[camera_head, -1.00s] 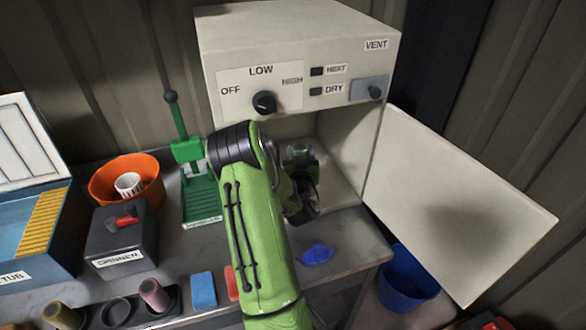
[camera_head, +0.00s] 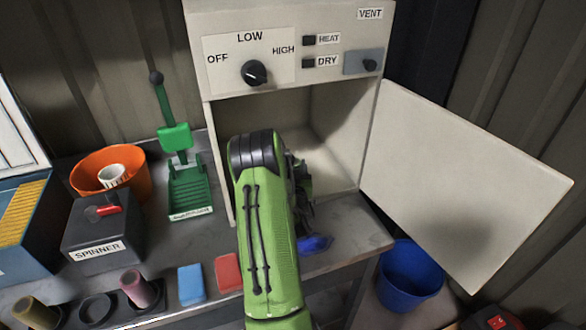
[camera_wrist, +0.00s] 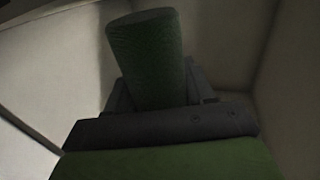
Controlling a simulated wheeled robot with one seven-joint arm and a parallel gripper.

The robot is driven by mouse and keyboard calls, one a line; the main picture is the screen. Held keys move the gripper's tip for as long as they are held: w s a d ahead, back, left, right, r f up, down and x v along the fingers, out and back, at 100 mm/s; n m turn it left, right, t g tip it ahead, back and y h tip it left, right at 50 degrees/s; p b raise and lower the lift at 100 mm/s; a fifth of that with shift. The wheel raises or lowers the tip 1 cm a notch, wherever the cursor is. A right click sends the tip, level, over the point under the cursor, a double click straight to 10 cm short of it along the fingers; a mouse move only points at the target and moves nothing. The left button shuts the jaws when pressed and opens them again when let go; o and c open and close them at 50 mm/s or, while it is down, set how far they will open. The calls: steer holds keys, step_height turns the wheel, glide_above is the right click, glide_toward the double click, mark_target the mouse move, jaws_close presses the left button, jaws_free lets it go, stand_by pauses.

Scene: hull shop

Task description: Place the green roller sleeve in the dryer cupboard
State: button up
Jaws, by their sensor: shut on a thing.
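The green roller sleeve (camera_wrist: 148,58) shows in the wrist view, gripped between the fingers of my gripper (camera_wrist: 160,90). It looks close to upright in that view, with pale walls around it. In the head view the dryer cupboard (camera_head: 225,120) is a pale box with its door (camera_head: 460,175) swung open to the right. My green arm reaches to the cupboard's opening and hides the sleeve and most of my gripper. Whether the sleeve touches the cupboard floor cannot be told.
A green hand press (camera_head: 188,185), an orange bowl (camera_head: 140,178) and the spinner (camera_head: 98,230) stand left of the cupboard. Blue (camera_head: 191,284) and red (camera_head: 228,272) blocks lie in front. A blue bucket (camera_head: 408,275) stands below the open door.

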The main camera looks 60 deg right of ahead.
steer(key=shift+f+b, duration=0.35)
steer(key=shift+f, duration=0.05)
steer(key=o, duration=1)
